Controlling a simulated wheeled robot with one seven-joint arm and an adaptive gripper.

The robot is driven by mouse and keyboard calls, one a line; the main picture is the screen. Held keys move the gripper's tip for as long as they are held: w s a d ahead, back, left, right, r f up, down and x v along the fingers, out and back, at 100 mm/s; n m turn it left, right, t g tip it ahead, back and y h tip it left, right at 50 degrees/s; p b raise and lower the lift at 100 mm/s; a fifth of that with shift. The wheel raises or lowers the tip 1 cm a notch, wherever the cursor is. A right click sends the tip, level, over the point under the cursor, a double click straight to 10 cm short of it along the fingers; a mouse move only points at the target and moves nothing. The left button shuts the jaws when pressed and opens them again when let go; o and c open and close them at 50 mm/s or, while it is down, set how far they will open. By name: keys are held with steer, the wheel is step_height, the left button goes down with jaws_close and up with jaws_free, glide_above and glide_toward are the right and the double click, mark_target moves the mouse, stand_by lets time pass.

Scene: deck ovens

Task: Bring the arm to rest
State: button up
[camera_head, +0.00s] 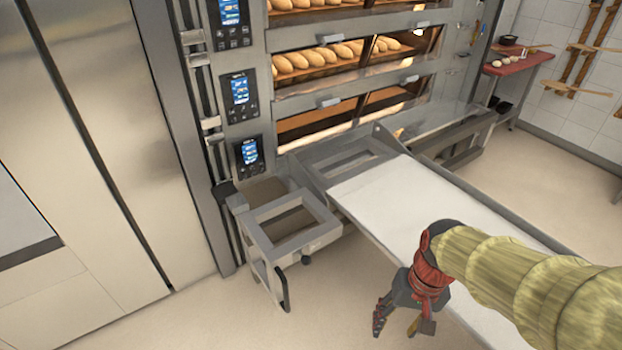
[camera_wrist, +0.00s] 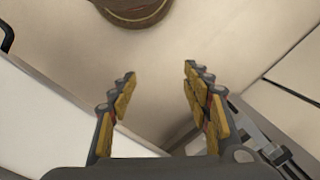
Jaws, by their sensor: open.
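My gripper (camera_head: 396,322) hangs at the lower right in the head view, at the near edge of the white loader belt (camera_head: 400,190). Its fingers point down and to the left. In the wrist view my gripper (camera_wrist: 158,100) has its two yellow-padded fingers spread apart, with nothing between them. The pale floor shows beyond the fingers. My arm comes in from the lower right under a straw-coloured sleeve and hides part of the belt.
Deck ovens (camera_head: 355,100) with loaves on the upper decks stand behind the belt. A metal frame (camera_head: 290,225) juts out left of the belt. A red-topped table (camera_head: 518,63) stands at the back right. The floor (camera_head: 190,315) at front left is clear.

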step_height(320, 180, up, 15)
steer(key=s+n+t+h, duration=0.1)
steer(key=s+t, duration=0.1)
steer(key=t, duration=0.4)
steer(key=shift+s+d+n, duration=0.3)
steer(key=shift+d+n, duration=0.1)
steer(key=shift+r, duration=0.1)
stand_by(1.1)
